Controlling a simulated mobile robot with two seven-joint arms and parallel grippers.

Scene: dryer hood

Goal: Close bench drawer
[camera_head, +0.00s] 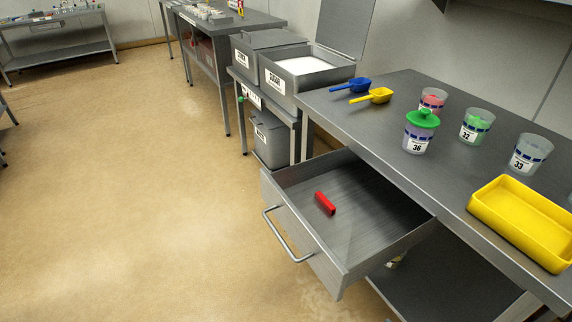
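The bench drawer (300,245) is a grey metal drawer pulled well out from under the bench (400,130). A bar handle (285,236) is fixed on its front panel, which faces the floor at the left. Neither of my grippers shows in the head view, and nothing is touching the drawer.
The bench top holds blue (352,86) and yellow (373,96) scoops, several numbered cups, one with a green lid (422,118), and a yellow tray (520,222). Grey bins (305,68) stand beyond the drawer. The floor (140,200) at the left is clear.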

